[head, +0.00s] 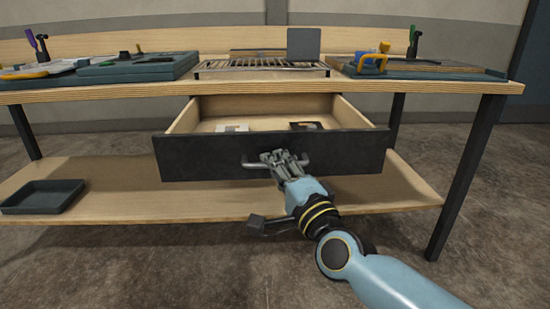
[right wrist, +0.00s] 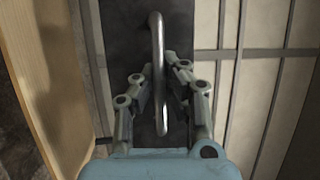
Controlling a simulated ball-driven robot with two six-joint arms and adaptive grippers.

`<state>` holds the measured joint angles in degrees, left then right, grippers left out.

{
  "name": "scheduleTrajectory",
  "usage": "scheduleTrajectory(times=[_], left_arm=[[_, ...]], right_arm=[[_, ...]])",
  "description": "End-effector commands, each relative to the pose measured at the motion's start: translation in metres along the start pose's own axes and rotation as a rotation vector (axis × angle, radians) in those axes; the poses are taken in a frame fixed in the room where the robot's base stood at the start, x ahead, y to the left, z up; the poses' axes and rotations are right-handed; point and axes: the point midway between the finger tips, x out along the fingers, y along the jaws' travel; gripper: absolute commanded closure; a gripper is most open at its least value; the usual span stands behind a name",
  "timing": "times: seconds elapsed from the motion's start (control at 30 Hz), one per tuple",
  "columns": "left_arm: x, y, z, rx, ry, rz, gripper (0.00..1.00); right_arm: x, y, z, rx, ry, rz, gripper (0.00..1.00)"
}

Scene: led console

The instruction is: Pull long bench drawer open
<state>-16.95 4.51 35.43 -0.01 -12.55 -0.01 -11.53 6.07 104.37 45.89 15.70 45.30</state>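The long bench drawer (head: 205,158) has a dark front and light wooden sides and stands pulled out under the bench top, its inside showing. Its grey bar handle (head: 257,164) is on the middle of the front. My right gripper (head: 285,160) is at the handle's right part. In the right wrist view, the handle (right wrist: 160,75) runs between the two fingers of the gripper (right wrist: 159,75), which are drawn in close around it. The exact contact at the fingertips is hard to see. My left gripper is not in view.
The bench top (head: 130,92) holds trays, tools and a wire rack (head: 262,67). A light item (head: 232,128) and a dark one (head: 306,126) lie in the drawer. A dark tray (head: 42,196) sits on the lower shelf (head: 120,205). Bench legs (head: 468,175) stand at the sides.

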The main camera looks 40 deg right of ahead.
Motion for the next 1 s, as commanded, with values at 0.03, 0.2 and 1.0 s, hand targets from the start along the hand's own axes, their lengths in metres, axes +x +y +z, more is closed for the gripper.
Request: scheduleTrajectory(times=[0.03,0.2,1.0], left_arm=[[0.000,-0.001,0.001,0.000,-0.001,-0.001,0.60],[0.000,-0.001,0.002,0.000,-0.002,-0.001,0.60],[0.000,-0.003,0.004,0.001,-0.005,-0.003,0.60]], right_arm=[[-0.002,0.004,0.001,-0.003,-0.002,0.008,1.00],[-0.002,0.004,0.001,-0.004,-0.002,0.008,1.00],[-0.019,0.002,0.000,-0.002,0.000,0.004,0.66]])
